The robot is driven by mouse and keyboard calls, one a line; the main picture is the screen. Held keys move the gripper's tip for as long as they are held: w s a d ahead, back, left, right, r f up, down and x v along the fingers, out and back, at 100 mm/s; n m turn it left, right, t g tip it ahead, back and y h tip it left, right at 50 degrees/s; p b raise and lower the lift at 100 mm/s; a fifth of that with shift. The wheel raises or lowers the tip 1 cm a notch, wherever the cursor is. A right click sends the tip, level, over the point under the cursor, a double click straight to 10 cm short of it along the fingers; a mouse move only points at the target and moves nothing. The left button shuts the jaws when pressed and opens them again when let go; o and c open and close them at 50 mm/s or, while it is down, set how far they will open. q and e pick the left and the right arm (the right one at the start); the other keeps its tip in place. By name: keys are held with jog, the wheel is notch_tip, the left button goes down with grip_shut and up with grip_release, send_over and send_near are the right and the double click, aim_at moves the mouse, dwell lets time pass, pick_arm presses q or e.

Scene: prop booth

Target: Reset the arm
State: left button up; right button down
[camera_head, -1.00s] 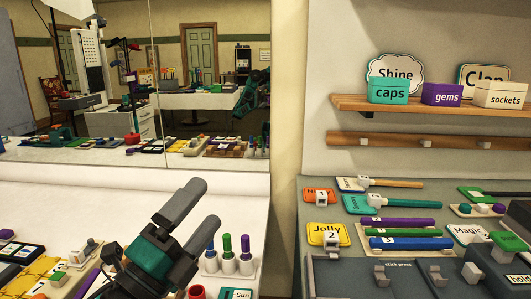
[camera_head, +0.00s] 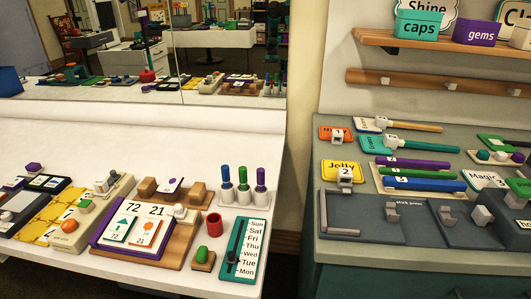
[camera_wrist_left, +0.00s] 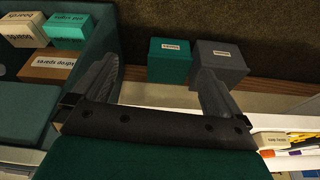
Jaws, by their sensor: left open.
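My left gripper (camera_wrist_left: 158,85) shows in the left wrist view with its two grey fingers spread wide apart and nothing between them. Beyond the fingers are a teal box (camera_wrist_left: 169,61) and a grey box (camera_wrist_left: 220,60) standing on a ledge. In the head view neither gripper shows directly in front of the tables. My right gripper is in neither view.
The grey-green bench (camera_head: 348,263) on the right carries signs, rods and the stick press (camera_head: 360,218). A gap separates the two.

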pick_arm(q)
jog(key=w+d+f+t+h+p, duration=0.1)
jog(key=w+d+f+t+p, duration=0.1)
jog(key=w+f+t, duration=0.4)
jog(key=shift+w+d+m+t+h+p, duration=0.3)
jog(key=shift+w+d+m+t+h, duration=0.1)
jog(key=shift+w+t, duration=0.4)
jog(key=shift+w+f, duration=0.1)
